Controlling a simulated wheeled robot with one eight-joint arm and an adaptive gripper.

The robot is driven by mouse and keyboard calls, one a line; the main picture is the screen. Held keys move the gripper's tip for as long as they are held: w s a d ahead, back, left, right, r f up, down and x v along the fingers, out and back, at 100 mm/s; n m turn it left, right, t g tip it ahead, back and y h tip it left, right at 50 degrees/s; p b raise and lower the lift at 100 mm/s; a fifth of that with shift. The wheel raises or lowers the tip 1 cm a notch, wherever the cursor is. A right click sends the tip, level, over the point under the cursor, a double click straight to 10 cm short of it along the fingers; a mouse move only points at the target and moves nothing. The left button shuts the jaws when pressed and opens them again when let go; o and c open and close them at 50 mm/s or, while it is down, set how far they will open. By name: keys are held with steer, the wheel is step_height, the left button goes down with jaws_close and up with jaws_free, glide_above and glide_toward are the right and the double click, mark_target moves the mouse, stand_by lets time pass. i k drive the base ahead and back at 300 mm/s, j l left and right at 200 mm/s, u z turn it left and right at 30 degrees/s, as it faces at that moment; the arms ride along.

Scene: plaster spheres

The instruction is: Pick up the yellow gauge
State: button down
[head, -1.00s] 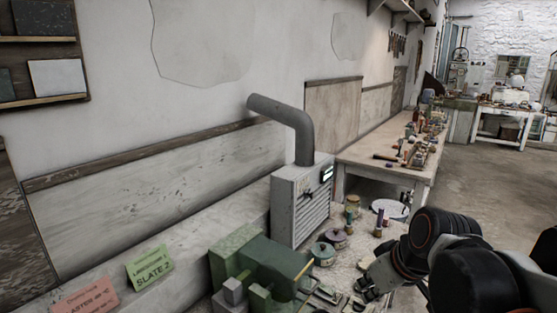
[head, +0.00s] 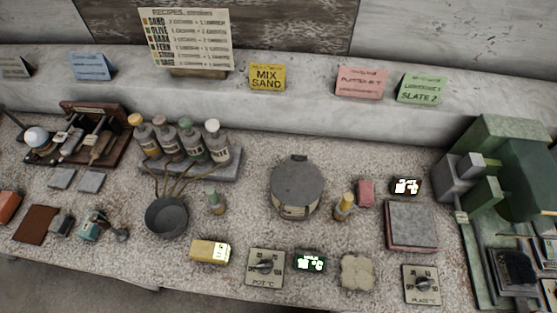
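A small yellow box with a pale display face at its right end, which looks like the yellow gauge (head: 208,251), lies near the front edge of the speckled bench (head: 120,262). It sits left of a square dial plate (head: 264,268) and in front of a dark bowl (head: 166,217). Nothing covers it. My gripper is not in the head view now, so its state does not show.
A round grey-topped pot (head: 297,188) stands mid-bench. Several bottles (head: 180,140) stand on a rack behind the bowl. A green machine (head: 505,145) fills the right end. Signs, including MIX SAND (head: 267,77), line the back ledge.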

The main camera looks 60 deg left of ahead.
mark_target(200, 251)
steer(key=u, duration=3.15)
